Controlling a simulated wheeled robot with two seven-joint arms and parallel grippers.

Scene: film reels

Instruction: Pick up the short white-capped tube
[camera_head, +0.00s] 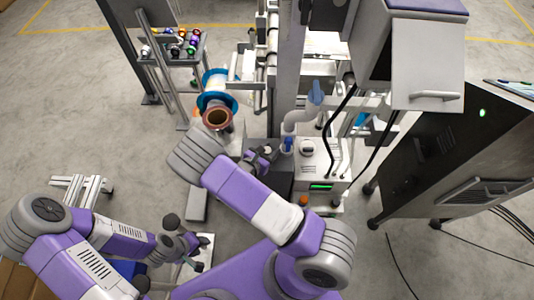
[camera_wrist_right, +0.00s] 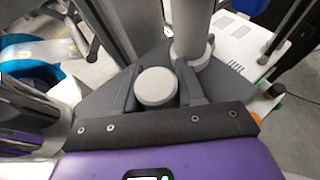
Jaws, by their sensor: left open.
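The short white-capped tube (camera_wrist_right: 157,88) shows in the right wrist view as a round white cap seen from above, with its lower part hidden. The dark fingers of my right gripper (camera_wrist_right: 158,90) stand on both sides of the cap. Whether both fingers press on it is not clear. In the head view my right gripper (camera_head: 259,156) is small and partly hidden near the middle, and I cannot make out the tube there. My left gripper (camera_head: 192,247) is open at the lower left, away from the right one.
A taller white cylinder (camera_wrist_right: 191,30) stands close behind the cap. In the head view a white box with a green display (camera_head: 320,173) is right of my right gripper. A blue-rimmed reel (camera_head: 215,92) and a rack of small coloured items (camera_head: 178,47) stand farther back left.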

